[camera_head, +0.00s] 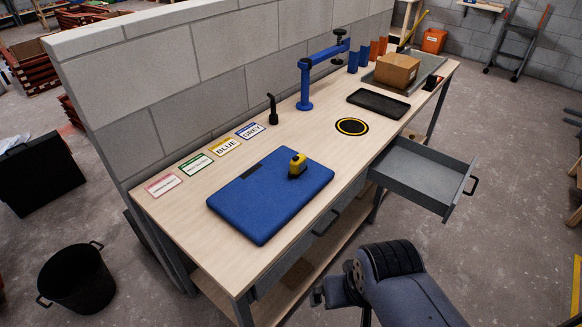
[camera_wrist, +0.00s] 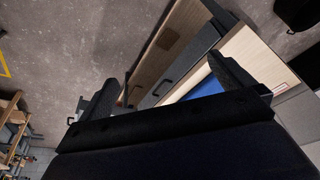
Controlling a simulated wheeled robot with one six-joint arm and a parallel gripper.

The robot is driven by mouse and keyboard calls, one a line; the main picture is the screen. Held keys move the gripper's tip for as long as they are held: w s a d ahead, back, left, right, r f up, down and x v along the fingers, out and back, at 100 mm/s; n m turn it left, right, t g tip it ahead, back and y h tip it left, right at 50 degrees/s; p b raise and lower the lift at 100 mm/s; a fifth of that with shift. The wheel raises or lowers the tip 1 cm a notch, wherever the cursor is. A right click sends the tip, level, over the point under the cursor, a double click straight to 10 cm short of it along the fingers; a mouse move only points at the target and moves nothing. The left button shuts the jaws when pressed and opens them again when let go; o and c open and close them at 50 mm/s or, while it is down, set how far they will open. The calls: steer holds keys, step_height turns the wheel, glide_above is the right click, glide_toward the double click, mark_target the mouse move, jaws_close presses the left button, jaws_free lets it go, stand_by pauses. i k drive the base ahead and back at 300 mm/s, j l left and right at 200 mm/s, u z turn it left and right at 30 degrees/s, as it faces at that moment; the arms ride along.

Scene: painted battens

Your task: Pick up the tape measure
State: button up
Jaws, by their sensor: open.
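The tape measure (camera_head: 297,165) is yellow and black. It sits on a blue flat board or case (camera_head: 262,203) on the near part of the workbench in the head view. My gripper (camera_head: 318,293) is low in front of the bench, apart from the tape measure and partly hidden by my arm. In the wrist view my gripper (camera_wrist: 172,86) shows its two dark fingers spread apart with nothing between them. A strip of the blue board (camera_wrist: 207,89) shows there, but the tape measure does not.
A grey drawer (camera_head: 420,178) stands pulled out from the workbench (camera_head: 330,155). A blue clamp stand (camera_head: 305,92), a black tray (camera_head: 378,103) and a cardboard box (camera_head: 397,70) stand farther along the top. A wall (camera_head: 150,80) backs the bench. A black bucket (camera_head: 76,280) stands on the floor.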

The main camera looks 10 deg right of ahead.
mark_target(297, 169)
steer(key=i+l+u, duration=0.1)
steer(key=i, duration=0.35)
steer(key=i+l+u, duration=0.15)
steer(key=i+l, duration=0.2)
steer(key=i, duration=0.1)
